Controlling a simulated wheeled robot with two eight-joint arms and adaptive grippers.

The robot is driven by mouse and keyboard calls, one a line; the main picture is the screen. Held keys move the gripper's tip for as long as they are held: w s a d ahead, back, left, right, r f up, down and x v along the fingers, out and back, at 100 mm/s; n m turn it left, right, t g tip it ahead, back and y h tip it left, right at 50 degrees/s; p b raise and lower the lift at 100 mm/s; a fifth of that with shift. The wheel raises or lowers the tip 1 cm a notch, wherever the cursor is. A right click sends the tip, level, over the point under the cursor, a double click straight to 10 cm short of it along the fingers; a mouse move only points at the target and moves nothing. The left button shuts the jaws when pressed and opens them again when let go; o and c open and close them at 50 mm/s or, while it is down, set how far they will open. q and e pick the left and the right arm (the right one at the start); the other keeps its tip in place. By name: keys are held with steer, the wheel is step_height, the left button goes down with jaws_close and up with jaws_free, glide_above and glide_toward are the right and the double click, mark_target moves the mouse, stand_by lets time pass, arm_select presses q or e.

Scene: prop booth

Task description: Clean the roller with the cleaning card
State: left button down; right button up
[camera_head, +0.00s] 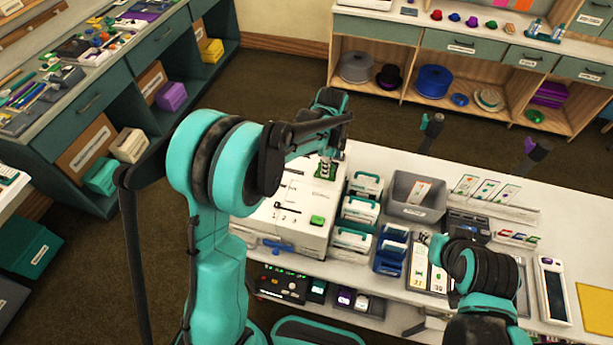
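A white box-shaped machine (290,222) with a green button stands on the white worktable. My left arm reaches over it, and my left gripper (326,171) points down at its back right part. The arm and gripper hide much of the machine's top. I cannot tell whether the gripper's fingers are open or hold anything. No roller can be made out. I cannot tell which card is the cleaning card; a white card (419,191) stands in a grey bin. My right gripper (426,238) is low over the table's middle, in front of the bin; its fingers are too small to read.
Stacked white-and-teal boxes (361,211) stand close beside the machine. The grey bin (402,209), a rack of cards (487,189), a dark device (468,224) and a white handheld device (553,290) crowd the table. A yellow sheet (598,307) lies at the right. Shelves line the back and left.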

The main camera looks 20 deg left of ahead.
arm_select(q)
steer(key=shift+r+p, duration=1.1)
steer(key=shift+r, duration=0.8)
steer(key=shift+a+r, duration=0.1)
steer(key=shift+r+p, duration=1.75)
steer(key=shift+r, duration=0.95)
steer(key=shift+f, duration=0.1)
